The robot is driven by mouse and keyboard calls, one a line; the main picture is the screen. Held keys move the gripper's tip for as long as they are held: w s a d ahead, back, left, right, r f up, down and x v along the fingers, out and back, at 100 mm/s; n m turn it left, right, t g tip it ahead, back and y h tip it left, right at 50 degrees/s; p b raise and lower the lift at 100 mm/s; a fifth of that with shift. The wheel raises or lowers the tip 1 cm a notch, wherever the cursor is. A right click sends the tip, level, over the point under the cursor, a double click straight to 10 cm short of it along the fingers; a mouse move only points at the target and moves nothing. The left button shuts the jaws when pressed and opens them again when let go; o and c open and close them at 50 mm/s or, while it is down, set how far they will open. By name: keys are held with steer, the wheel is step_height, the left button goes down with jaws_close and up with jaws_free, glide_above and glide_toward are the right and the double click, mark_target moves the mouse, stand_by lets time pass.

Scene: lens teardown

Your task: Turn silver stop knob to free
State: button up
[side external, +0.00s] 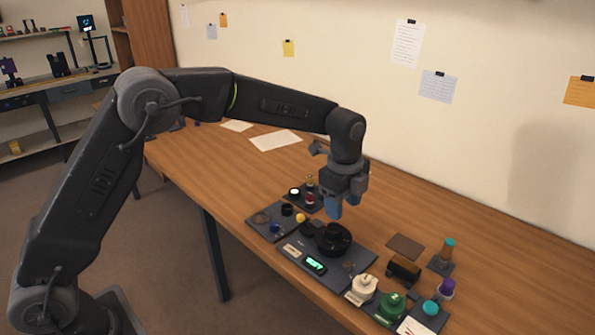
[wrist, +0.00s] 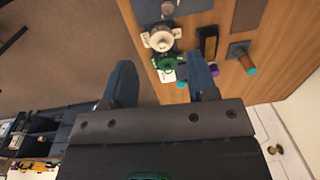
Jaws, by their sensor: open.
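My gripper (side external: 334,208) is above the black round lens body (side external: 332,240), apart from it, with its blue fingers pointing down. In the wrist view my gripper (wrist: 162,82) has its two fingers wide apart with nothing between them. A small greyish round part (side external: 348,265) lies on the dark work board (side external: 363,257), to the right of the lens body. A grey round part also shows at the top of the wrist view (wrist: 167,9). I cannot tell whether it is the silver stop knob, or how any knob is turned.
A white round fixture (side external: 363,287) and a green one (side external: 391,306) stand right of the board. A dark block (side external: 403,270), a teal-topped post (side external: 446,252) and a purple-topped holder (side external: 446,288) are near them. A lit green display (side external: 315,264) sits at the board's front.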

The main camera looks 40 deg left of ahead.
steer(key=s+a+r+n+t, duration=0.1)
steer(key=s+a+r+n, duration=0.3)
steer(key=s+r, duration=0.5)
steer(key=shift+a+r+n+t, duration=0.15)
steer(key=shift+a+n+t, duration=0.15)
steer(key=shift+n, duration=0.8)
steer(key=shift+w, duration=0.1)
steer(key=m+g, duration=0.2)
steer(key=m, duration=0.8)
glide_above(348, 263)
step_height(348, 263, down, 14)
step_height(348, 263, down, 14)
steer(key=shift+r, duration=0.1)
steer(key=shift+c, duration=0.2)
steer(key=c, duration=0.9)
